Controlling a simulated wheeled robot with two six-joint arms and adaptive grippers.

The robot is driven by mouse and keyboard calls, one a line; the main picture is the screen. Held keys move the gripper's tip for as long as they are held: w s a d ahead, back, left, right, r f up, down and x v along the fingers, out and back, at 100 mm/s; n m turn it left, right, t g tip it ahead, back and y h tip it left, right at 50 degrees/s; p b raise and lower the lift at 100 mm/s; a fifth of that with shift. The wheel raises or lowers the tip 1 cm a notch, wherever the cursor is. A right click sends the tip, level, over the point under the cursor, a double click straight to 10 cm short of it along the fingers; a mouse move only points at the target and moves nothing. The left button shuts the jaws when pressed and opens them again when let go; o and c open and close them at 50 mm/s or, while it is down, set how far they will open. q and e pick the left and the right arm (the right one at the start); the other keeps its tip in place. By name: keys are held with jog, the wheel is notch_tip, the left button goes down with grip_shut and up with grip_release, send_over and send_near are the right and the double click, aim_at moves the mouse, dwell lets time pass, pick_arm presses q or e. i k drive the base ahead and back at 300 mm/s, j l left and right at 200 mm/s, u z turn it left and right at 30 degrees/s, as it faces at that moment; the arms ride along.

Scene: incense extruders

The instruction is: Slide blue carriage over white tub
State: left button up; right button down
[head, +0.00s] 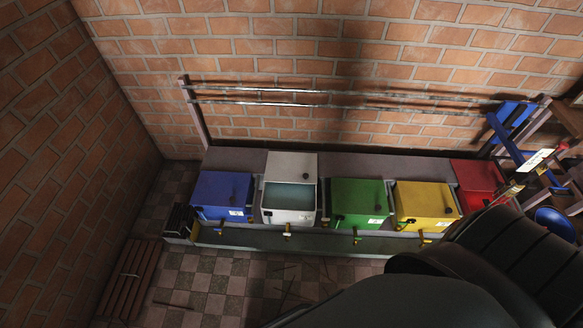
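The blue carriage (511,122) is at the right end of two metal rails (340,98), near the red tub's end of the row. A blue bar runs down from it to a part with a white label (534,160). The white tub (291,166) stands second from the left, far to the left of the carriage. It has an open top with a grey-blue inside. A large dark arm of mine fills the lower right. Dark parts at the right edge, by the label, may be my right gripper, but its fingers cannot be made out. My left gripper is not in view.
A blue tub (222,190), a green tub (358,201), a yellow tub (425,203) and a red tub (478,180) share the grey bench. Small taps stick out in front. A brick wall stands close behind the rails. A wooden slatted thing (124,282) lies at left.

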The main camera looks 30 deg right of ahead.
aim_at(510, 113)
jog(key=z, duration=2.85)
jog(key=i+l, duration=0.25)
jog(key=i, duration=0.15)
